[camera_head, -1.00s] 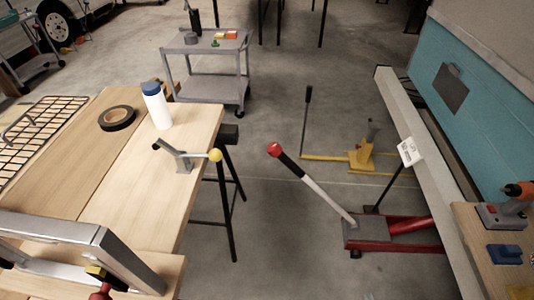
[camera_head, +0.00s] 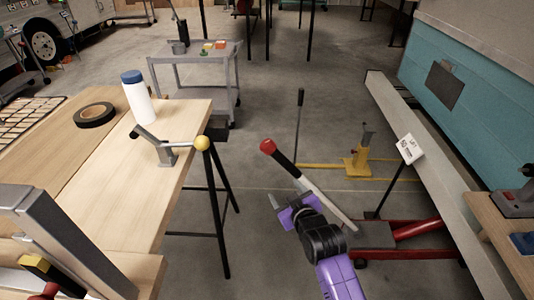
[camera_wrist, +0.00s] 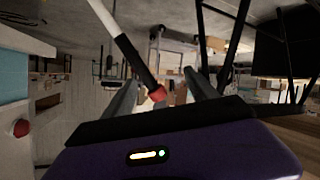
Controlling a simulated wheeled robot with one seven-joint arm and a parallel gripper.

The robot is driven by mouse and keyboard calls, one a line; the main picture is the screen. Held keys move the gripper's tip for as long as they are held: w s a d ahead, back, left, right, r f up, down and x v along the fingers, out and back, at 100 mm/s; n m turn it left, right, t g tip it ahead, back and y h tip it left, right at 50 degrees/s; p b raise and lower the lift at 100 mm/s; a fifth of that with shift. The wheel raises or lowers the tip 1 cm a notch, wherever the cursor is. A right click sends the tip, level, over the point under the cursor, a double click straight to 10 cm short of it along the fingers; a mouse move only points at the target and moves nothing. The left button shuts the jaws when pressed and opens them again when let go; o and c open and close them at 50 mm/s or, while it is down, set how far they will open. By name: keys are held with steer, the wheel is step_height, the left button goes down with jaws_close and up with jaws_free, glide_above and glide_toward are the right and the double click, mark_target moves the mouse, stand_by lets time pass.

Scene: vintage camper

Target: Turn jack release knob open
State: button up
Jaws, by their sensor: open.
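A red floor jack (camera_head: 415,229) stands on the concrete floor at the right. Its white handle (camera_head: 325,200) slants up to the left, with a black grip and a red knob (camera_head: 267,146) at the top end. My purple gripper (camera_head: 284,200) is open and empty beside the handle, appearing below the knob in the head view. In the wrist view, the red knob (camera_wrist: 157,93) appears between the two open fingers (camera_wrist: 163,88); how far beyond them is unclear. My arm hides part of the handle and jack.
A wooden workbench (camera_head: 150,190) with a yellow-knobbed clamp (camera_head: 202,143) is at left. A yellow jack stand (camera_head: 358,155) is behind the red jack. A grey beam (camera_head: 392,110) with a sign (camera_head: 410,149) runs along the teal camper at right.

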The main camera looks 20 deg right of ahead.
mark_target(268, 143)
steer(key=w+r+g, duration=0.1)
steer(key=w, duration=0.3)
steer(key=w+r+n+b, duration=0.1)
steer(key=w+r, duration=0.1)
steer(key=w, duration=0.2)
steer(key=w+r+n+g+b, duration=0.1)
steer(key=w, duration=0.4)
steer(key=shift+r+g, duration=0.25)
steer(key=shift+g, duration=0.05)
steer(key=shift+w+r+n+g, duration=0.7)
steer(key=shift+w+r+g, duration=0.2)
steer(key=shift+w+r, duration=0.15)
step_height(268, 143, up, 3)
steer(key=shift+a+r+n+g+y, duration=0.1)
steer(key=shift+n+g+y, duration=0.2)
steer(key=shift+n+g, duration=0.7)
steer(key=shift+s+r+g, duration=0.15)
steer(key=shift+r+g, duration=0.2)
steer(key=shift+g, duration=0.25)
steer(key=shift+b+x, duration=1.7)
steer(key=shift+x, duration=2.15)
steer(key=c, duration=1.4)
steer(key=shift+o, duration=0.2)
